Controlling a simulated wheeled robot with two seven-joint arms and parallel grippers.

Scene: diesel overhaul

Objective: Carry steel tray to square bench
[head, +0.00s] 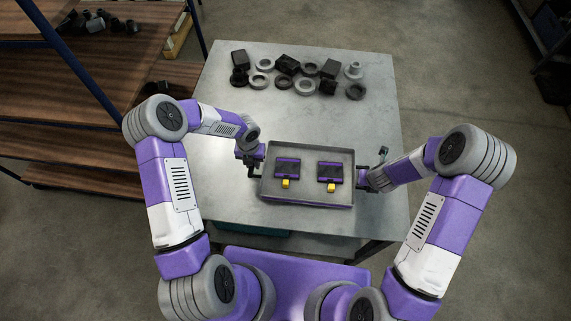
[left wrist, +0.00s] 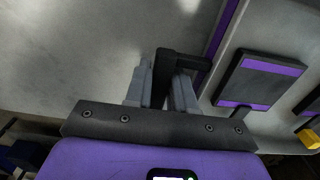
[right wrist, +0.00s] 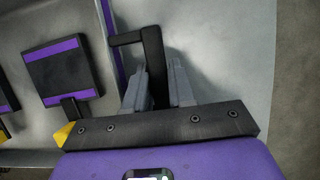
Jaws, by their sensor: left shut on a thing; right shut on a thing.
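The steel tray (head: 309,158) is at the front middle of the grey metal bench (head: 229,75) in the head view. Two dark devices (head: 287,168) (head: 330,173) with purple edges and yellow tabs lie in it. My left gripper (head: 254,168) is shut on the tray's black left handle, which shows between its fingers in the left wrist view (left wrist: 166,75). My right gripper (head: 366,180) is shut on the black right handle, seen in the right wrist view (right wrist: 152,70). I cannot tell whether the tray touches the bench top or hangs just above it.
Several dark and grey machined parts (head: 287,67) stand along the bench's far side. A wooden shelf rack (head: 75,95) with a blue post is at the left. The bench top between the parts and the tray is clear. Open concrete floor (head: 470,100) lies to the right.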

